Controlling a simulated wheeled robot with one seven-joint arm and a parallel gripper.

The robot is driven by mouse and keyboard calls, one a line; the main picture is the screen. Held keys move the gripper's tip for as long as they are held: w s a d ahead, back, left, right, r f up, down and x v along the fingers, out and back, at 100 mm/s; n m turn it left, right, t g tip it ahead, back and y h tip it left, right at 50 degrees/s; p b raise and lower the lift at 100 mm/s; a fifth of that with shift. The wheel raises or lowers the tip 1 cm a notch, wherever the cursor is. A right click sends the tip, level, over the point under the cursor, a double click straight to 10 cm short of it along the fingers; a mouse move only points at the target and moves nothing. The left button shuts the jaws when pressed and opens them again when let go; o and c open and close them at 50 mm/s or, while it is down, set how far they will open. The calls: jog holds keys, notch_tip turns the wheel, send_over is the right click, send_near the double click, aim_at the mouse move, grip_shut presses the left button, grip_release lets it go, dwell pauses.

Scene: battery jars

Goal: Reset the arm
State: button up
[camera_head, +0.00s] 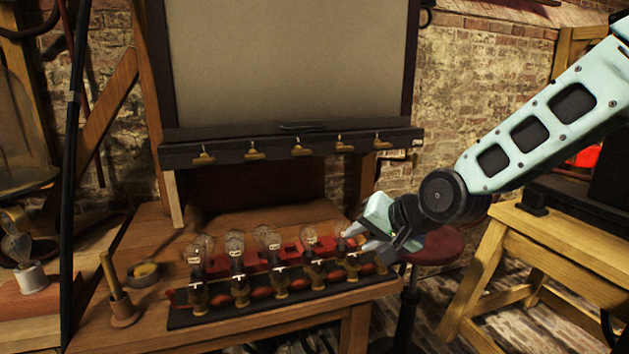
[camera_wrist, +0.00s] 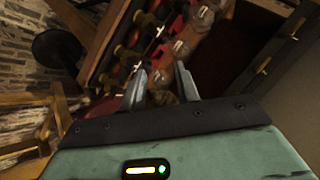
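My gripper (camera_head: 360,238) hangs at the right end of the row of battery jars, near the rightmost one. In the wrist view its two fingers (camera_wrist: 160,84) stand apart, and I see nothing clamped between them. A jar lies beyond the gap in that view; whether a finger touches it I cannot tell. The glass jars (camera_head: 266,240) stand in a row on a dark base (camera_head: 230,314) with brass fittings in front. The row also shows in the wrist view (camera_wrist: 184,46). My arm reaches in from the upper right.
The wooden workbench (camera_head: 150,325) carries the row, a small bowl (camera_head: 144,273) and a wooden peg stand (camera_head: 122,308). A grey panel (camera_head: 290,60) with a black ledge (camera_head: 290,148) rises behind. A red stool (camera_head: 435,246) and another wooden table (camera_head: 560,240) stand at right.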

jog(key=s+d+n+g+h+p, duration=0.1)
jog(key=s+n+g, duration=0.1)
jog(key=s, duration=0.8)
jog(key=s+d+n+g+h+p, duration=0.1)
jog(key=s+n, duration=0.4)
jog(key=s, duration=0.6)
jog(key=s+d+n+g+h+p, duration=0.1)
jog(key=s+d+n+g+h, duration=0.1)
jog(key=s, duration=0.8)
jog(key=shift+s+d+r+n+g+h, duration=0.25)
jog(key=shift+r+n+g+h, duration=0.15)
jog(key=shift+n+g+h, duration=0.6)
jog(key=shift+w+y, duration=0.15)
jog(key=shift+y, duration=0.15)
